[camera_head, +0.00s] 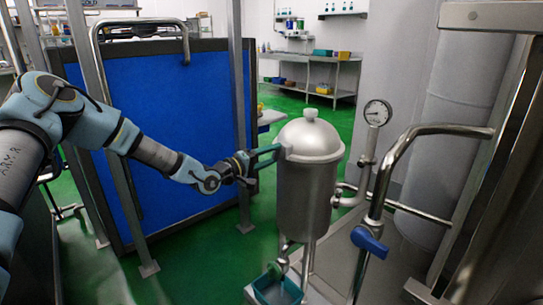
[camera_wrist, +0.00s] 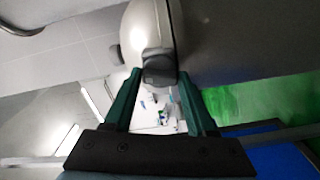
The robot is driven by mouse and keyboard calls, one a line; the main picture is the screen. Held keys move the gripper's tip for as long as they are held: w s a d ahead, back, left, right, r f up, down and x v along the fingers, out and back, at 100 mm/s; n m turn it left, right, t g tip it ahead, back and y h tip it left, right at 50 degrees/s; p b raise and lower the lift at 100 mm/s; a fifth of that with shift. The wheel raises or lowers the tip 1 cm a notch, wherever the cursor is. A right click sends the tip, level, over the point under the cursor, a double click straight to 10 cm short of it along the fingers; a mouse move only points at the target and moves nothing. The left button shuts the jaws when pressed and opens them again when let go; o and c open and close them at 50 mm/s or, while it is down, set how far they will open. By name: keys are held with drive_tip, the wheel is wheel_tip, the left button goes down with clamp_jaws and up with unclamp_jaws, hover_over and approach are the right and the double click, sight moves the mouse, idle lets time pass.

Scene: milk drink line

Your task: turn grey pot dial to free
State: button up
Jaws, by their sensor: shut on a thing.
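The grey metal pot (camera_head: 306,195) stands upright on legs right of centre in the head view, with a domed lid and a round knob on top. Its rounded side (camera_wrist: 148,25) shows at the top of the wrist view. A dark grey dial (camera_wrist: 160,70) sticks out from that side. My gripper (camera_head: 279,153) reaches the pot's upper left side from the left. In the wrist view its two green fingers (camera_wrist: 160,76) are shut on the dial, one on each side.
A pressure gauge (camera_head: 377,113), a bent steel pipe (camera_head: 400,155) and a blue valve handle (camera_head: 369,242) stand right of the pot. A teal container (camera_head: 278,290) sits below it. A framed blue panel (camera_head: 165,150) stands behind my arm. Green floor is open behind the pot.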

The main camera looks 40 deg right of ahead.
drive_tip(key=shift+w+n, duration=0.1)
drive_tip(key=shift+n, duration=1.5)
drive_tip(key=o, duration=1.3)
drive_tip(key=a, duration=0.3)
drive_tip(key=a+b, duration=0.1)
drive_tip(key=a, duration=0.6)
drive_tip(key=shift+w+a, duration=0.25)
drive_tip(key=shift+a, duration=0.15)
